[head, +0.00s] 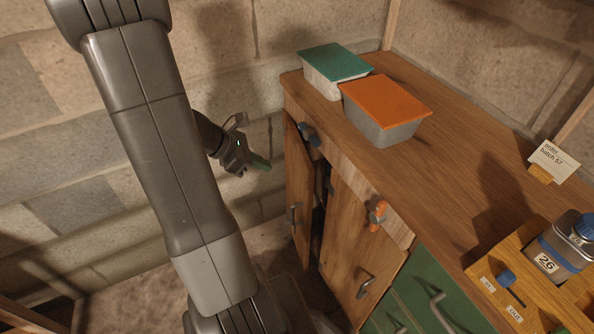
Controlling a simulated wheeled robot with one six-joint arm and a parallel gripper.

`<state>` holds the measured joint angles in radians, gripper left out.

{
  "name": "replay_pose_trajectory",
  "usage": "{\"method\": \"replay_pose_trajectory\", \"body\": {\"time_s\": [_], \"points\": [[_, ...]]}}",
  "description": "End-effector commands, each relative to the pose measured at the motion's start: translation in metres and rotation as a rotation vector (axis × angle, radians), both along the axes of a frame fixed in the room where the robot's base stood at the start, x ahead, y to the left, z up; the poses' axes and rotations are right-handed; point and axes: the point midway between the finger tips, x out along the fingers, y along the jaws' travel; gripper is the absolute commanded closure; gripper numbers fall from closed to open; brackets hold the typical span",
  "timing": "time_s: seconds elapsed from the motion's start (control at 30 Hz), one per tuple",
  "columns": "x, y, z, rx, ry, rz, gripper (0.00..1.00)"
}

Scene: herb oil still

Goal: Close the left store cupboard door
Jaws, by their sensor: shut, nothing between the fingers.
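The left store cupboard door (299,185) is a brown wooden panel with a grey bar handle (293,216). It stands ajar, with a dark gap along its right side. The right wooden door (348,235) is beside it, with its own grey handle (365,288); I cannot tell whether it is fully shut. My gripper (263,164) is shut and empty, in front of the stone wall just left of the left door's upper part. It appears apart from the door. My arm crosses the left of the view.
The wooden counter top (455,130) carries a green-lidded box (335,62) and an orange-lidded box (385,105). A blue knob (308,133) and an orange knob (378,215) stick out above the doors. Green drawers (440,290) are at right. Floor shows left of the cupboard.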

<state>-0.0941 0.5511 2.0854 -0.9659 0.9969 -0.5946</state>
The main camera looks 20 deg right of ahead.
Motion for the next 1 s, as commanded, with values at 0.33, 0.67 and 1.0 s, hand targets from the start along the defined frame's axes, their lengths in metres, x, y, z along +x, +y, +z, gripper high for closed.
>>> {"method": "replay_pose_trajectory", "body": {"time_s": [0.33,0.67,1.0], "points": [[-0.008,-0.049,-0.052,0.002,0.005,-0.006,1.00],[-0.011,-0.082,-0.048,0.002,0.000,-0.002,1.00],[-0.012,-0.087,-0.048,0.002,0.001,0.000,1.00]]}}
